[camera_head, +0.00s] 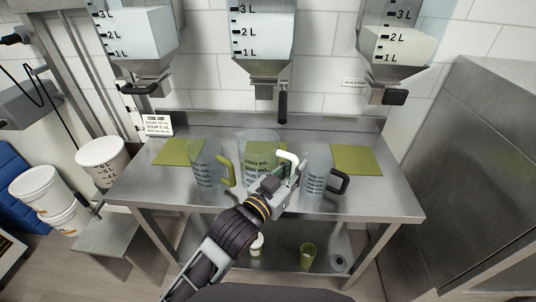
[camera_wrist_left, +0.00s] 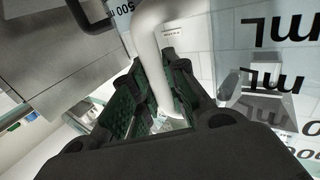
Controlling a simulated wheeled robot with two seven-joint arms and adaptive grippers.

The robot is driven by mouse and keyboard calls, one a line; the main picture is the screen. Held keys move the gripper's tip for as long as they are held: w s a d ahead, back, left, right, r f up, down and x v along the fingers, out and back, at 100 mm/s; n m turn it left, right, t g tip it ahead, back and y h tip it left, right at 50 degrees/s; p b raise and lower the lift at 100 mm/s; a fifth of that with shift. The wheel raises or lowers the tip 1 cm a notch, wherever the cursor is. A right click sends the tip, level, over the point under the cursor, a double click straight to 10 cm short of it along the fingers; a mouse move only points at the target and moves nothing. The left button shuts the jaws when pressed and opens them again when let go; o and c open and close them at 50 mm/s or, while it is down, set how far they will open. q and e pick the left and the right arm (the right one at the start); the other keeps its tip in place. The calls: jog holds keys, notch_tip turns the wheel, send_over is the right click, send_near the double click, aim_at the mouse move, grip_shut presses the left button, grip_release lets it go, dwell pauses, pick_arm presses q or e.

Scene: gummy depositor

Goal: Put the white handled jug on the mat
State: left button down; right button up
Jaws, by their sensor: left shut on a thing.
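The white handled jug (camera_head: 257,147) is clear with dark volume marks and stands upright over the middle of the steel table. My left gripper (camera_head: 290,176) is shut on its white handle, which also shows between the green-padded fingers in the left wrist view (camera_wrist_left: 151,57). My gripper hides the jug's base, so I cannot tell whether it touches the surface. A green mat (camera_head: 178,152) lies at the left and another (camera_head: 357,160) at the right. More green shows behind and through the jug, apparently a middle mat. My right gripper is not in view.
A jug with a yellow-green handle (camera_head: 206,162) stands close on the left, and a black-handled jug (camera_head: 316,172) close on the right. Three hoppers with spouts and levers (camera_head: 282,104) hang above the table. A small sign (camera_head: 157,124) stands at the back left.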

pick_arm(q)
jog(key=shift+w, duration=0.1)
jog(key=shift+w, duration=9.75)
notch_tip(320, 180, down, 7)
jog(key=shift+w+p, duration=0.15)
jog(key=shift+p, duration=0.25)
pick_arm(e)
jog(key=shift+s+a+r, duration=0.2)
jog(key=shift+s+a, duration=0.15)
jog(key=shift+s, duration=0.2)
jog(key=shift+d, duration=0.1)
